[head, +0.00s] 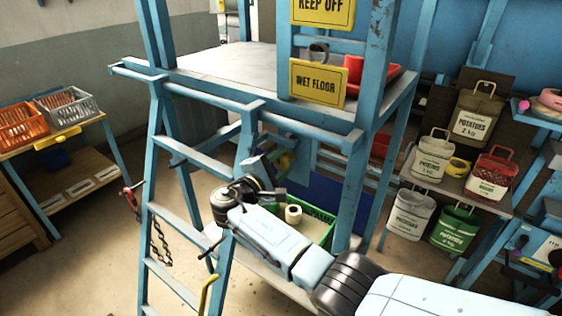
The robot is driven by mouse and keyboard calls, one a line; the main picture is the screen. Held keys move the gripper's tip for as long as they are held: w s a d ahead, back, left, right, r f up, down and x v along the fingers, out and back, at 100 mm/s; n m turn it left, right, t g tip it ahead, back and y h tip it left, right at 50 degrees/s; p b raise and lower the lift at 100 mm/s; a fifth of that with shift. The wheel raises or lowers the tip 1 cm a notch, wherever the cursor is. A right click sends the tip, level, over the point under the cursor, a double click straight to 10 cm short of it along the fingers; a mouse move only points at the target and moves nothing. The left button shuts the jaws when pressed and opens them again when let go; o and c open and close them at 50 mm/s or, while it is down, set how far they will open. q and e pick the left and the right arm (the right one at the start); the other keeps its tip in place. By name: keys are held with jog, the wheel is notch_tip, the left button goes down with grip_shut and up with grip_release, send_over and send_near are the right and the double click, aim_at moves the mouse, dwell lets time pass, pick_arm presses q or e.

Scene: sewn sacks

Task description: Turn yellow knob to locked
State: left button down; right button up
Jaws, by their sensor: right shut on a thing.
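My right arm reaches in from the lower right to the blue steel frame. Its gripper (276,165) is small in the head view, behind the frame's ladder and just above the green crate. It is shut on a small yellow part, which looks like the yellow knob (284,161). The knob is partly covered by the gripper and in shade, so its pointer and any locked mark cannot be read. My left gripper is not in view.
A blue ladder (152,185) and platform (230,72) stand close around my right arm. A green crate (320,216) with a tape roll (293,214) sits beneath the gripper. Potato sacks (476,115) hang at the right. An orange basket (22,125) stands on the left table.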

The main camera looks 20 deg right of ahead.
dwell(0.5)
jog(key=o, duration=1)
